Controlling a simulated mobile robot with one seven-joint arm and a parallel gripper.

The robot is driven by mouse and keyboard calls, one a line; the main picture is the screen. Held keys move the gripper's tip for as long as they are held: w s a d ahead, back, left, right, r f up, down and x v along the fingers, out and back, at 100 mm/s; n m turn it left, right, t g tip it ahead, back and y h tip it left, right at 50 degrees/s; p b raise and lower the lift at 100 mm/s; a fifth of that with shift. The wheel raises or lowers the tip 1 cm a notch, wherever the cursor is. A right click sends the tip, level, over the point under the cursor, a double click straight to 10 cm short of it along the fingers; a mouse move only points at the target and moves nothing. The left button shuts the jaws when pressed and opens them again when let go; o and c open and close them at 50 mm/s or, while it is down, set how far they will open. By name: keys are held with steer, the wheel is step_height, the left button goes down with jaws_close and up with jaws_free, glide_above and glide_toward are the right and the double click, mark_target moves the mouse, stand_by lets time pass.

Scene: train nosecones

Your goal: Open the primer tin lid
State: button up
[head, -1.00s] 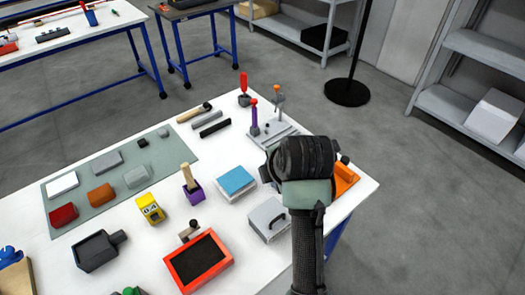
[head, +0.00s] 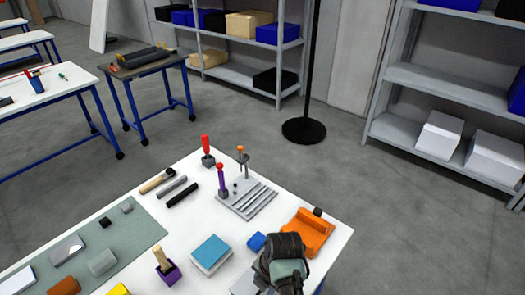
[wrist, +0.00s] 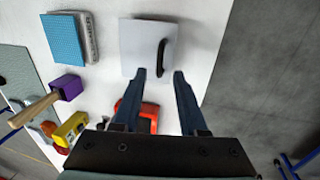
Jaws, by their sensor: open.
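The light grey tin with a flat lid and a black arched handle (wrist: 162,57) shows in the wrist view, at the top centre. I take its lid (wrist: 134,47) to be the primer tin lid; it looks closed. My gripper (wrist: 160,76) is open, its two dark blue fingertips at the tin's near edge, one on each side of the handle's line. Nothing is between the fingers. I cannot tell the height gap or whether they touch. In the head view only a sliver of the tin (head: 243,284) shows at the bottom edge, beside my wrist, which hides the fingers.
A blue-topped block (head: 211,253), a purple holder with a wooden stick (head: 170,273), an orange block (head: 307,233) and a grey slotted plate (head: 248,201) stand around on the white table. A red-framed tray (wrist: 147,118) lies partly under the fingers in the wrist view.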

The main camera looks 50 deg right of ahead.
steer(key=shift+w+f, duration=0.15)
steer(key=shift+f, duration=0.55)
steer(key=shift+w+f, duration=0.15)
steer(key=shift+f, duration=0.55)
jaws_close()
stand_by(0.4)
